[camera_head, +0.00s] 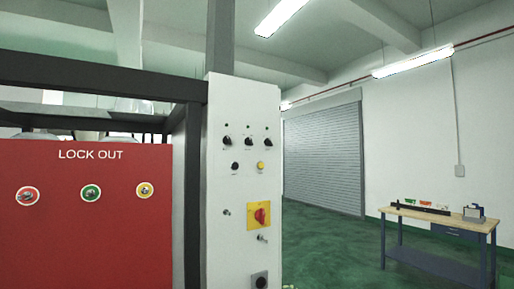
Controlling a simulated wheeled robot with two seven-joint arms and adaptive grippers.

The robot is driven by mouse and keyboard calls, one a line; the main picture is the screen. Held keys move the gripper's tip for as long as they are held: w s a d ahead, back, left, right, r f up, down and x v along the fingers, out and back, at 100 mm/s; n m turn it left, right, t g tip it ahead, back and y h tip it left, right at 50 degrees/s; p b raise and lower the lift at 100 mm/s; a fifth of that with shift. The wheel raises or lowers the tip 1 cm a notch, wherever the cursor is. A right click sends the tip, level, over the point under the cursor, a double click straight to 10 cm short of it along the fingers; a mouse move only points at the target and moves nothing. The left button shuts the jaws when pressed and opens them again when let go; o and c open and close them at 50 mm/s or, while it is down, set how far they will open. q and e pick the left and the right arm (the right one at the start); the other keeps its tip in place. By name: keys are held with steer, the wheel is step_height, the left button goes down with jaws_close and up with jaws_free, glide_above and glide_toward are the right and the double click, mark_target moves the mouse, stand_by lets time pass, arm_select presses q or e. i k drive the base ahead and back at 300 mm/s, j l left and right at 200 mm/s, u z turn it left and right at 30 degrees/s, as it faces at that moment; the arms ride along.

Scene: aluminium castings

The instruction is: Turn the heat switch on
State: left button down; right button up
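A tall white control panel (240,190) stands upright in the middle of the head view. Near its top is a row of black knobs: a left one (227,141), a middle one (248,142) and a right one (267,143). Below them are a black knob (235,166) and a yellow button (261,167). A red rotary switch (262,215) sits on a yellow plate lower down. The labels are too small to read, so I cannot tell which control is the heat switch. Neither of my grippers is in view.
A workbench (440,222) with small items stands at the right. The green floor (325,250) between is clear. A roller door (325,155) is behind.

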mark_target(268, 142)
steer(key=i+l+z, duration=0.1)
steer(key=i+l, duration=0.25)
steer(key=l, duration=0.2)
steer(key=i+l+z, duration=0.15)
steer(key=i+l, duration=0.25)
steer(key=l, duration=0.1)
